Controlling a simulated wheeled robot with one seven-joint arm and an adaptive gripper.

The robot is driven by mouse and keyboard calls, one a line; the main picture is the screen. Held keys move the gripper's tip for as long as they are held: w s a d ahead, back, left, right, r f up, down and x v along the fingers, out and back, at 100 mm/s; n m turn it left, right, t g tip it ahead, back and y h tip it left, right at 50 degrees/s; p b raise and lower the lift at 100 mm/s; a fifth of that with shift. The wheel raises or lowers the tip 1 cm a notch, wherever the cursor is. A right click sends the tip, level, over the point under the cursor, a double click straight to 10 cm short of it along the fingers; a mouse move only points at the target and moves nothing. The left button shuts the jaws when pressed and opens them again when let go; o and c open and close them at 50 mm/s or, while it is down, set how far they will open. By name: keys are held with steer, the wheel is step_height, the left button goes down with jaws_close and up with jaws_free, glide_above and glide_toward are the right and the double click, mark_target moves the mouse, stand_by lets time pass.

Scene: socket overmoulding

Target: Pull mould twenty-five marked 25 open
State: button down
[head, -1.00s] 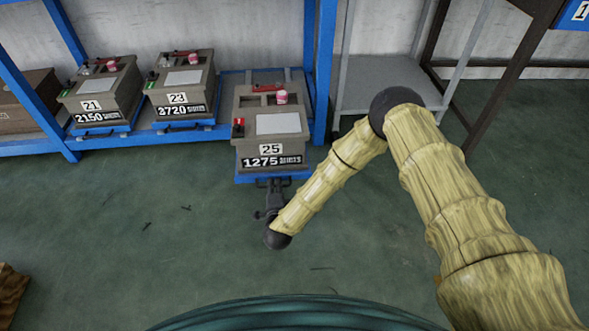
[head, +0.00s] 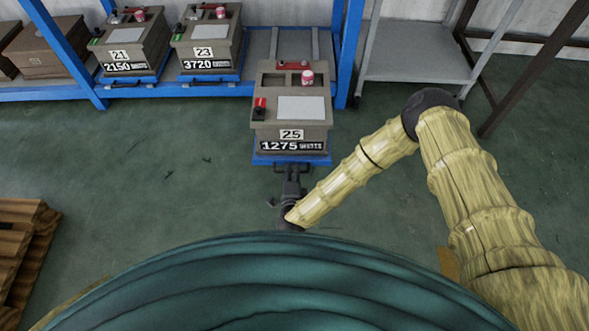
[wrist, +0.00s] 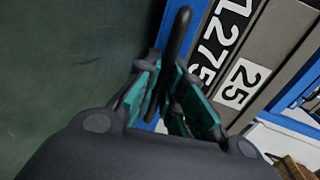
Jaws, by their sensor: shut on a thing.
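Mould 25 (head: 293,110) is a grey-brown box with a "25" label, a "1275" plate, a red switch on its left and a pink-and-white item on top. It sits on a blue sliding tray (head: 262,159) pulled well out in front of the rack. My gripper (head: 291,180) is at the front of the tray, shut on its dark handle. In the wrist view the green-padded fingers of my gripper (wrist: 172,95) close around the dark handle bar (wrist: 178,40), and the label "25" (wrist: 241,83) shows beside them.
Moulds 21 (head: 132,45) and 23 (head: 207,42) stand on the blue rack (head: 352,45) to the left. A grey shelf (head: 420,65) is at the right. Wooden pallets (head: 22,245) lie at the lower left. The green floor around the tray is mostly clear.

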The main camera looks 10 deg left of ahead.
steer(key=c, duration=1.5)
jaws_free()
steer(key=shift+s, duration=0.1)
steer(key=shift+v, duration=3.7)
